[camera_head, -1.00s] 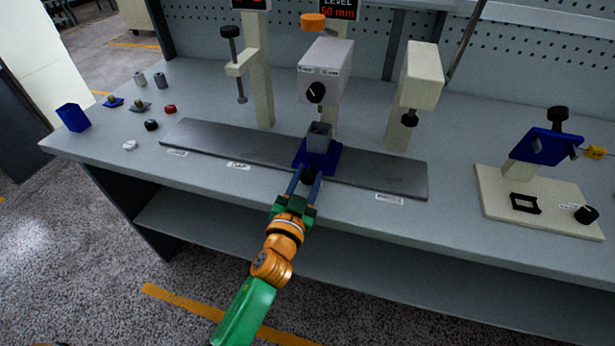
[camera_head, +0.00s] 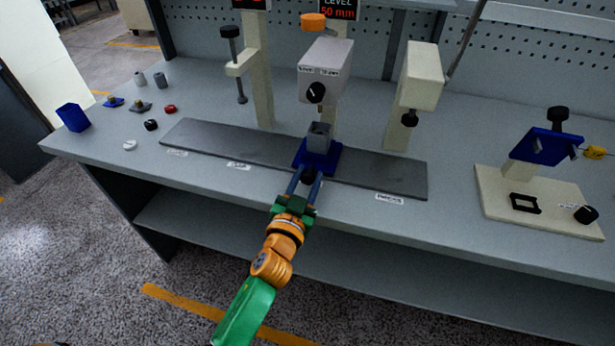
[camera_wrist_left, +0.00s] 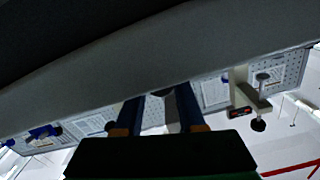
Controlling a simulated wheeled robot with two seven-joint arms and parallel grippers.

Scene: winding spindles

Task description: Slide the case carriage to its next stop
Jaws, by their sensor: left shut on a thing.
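The case carriage is a blue block (camera_head: 322,160) on the dark grey rail plate (camera_head: 265,148). A grey square case (camera_head: 319,136) stands upright in it. The carriage sits below the grey head box with a black knob (camera_head: 325,72), between the left and right posts. My left gripper (camera_head: 308,176) is at the carriage's front, shut on its dark knob (camera_head: 308,175). Its fingers (camera_wrist_left: 160,115) show in the left wrist view, where the held part is hard to make out. My right gripper is not in view.
A cream post with a screw clamp (camera_head: 258,75) stands left and another cream post (camera_head: 417,80) right, both behind the rail. Small parts and a blue bin (camera_head: 73,117) lie at the left. A cream-based fixture (camera_head: 540,200) stands at the right. The rail is bare either side.

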